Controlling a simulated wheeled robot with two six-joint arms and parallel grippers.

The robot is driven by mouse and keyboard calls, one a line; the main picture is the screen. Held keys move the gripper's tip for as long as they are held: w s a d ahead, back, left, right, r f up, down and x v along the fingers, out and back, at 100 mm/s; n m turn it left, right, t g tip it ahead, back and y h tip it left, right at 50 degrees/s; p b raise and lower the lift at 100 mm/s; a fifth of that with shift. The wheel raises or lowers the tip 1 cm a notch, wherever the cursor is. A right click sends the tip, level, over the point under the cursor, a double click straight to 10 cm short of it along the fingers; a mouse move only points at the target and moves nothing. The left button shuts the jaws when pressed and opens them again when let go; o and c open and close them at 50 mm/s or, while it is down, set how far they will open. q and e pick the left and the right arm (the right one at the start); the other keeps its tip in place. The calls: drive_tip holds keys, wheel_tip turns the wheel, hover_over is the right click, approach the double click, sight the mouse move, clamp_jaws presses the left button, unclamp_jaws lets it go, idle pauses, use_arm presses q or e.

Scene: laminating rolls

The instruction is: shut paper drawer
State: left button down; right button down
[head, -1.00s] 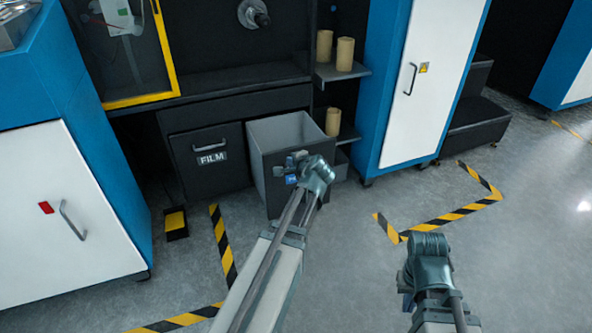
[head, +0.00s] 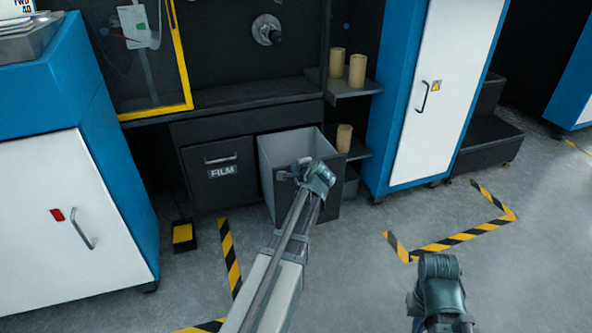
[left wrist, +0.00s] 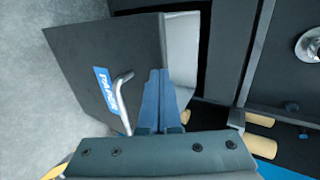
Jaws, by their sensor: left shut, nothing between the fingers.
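The paper drawer (head: 270,180) is a dark grey bin-like drawer. It stands pulled out and open, right of the closed FILM drawer (head: 218,185); its inside looks empty. In the left wrist view, its front panel (left wrist: 95,50) carries a blue label (left wrist: 106,90) and a metal bar handle (left wrist: 122,100). My left gripper (head: 295,171) is shut and empty in front of the drawer's upper front; its blue fingers (left wrist: 158,88) show beside the handle. I cannot tell whether they touch the panel. My right arm shows at the lower right; its fingers are hidden.
Cardboard rolls (head: 357,70) stand on small shelves right of the drawer. A blue and white cabinet (head: 430,100) stands beyond them, and another cabinet (head: 75,210) stands at left. Black and yellow tape marks (head: 460,237) the floor. The floor before the drawer is otherwise clear.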

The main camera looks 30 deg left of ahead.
use_arm(q)
drive_tip(key=w+a, duration=1.5)
drive_tip(key=a, duration=0.3)
drive_tip(key=shift+w+a, duration=0.2)
drive_tip(key=shift+w, duration=0.15)
drive_tip(key=shift+a+r, duration=0.1)
drive_tip(key=d+f+p+v, duration=0.1)
drive_tip(key=p+v, duration=0.4)
drive_tip(key=v, duration=0.9)
drive_tip(key=shift+s+f, duration=0.3)
drive_tip(key=shift+f, duration=0.3)
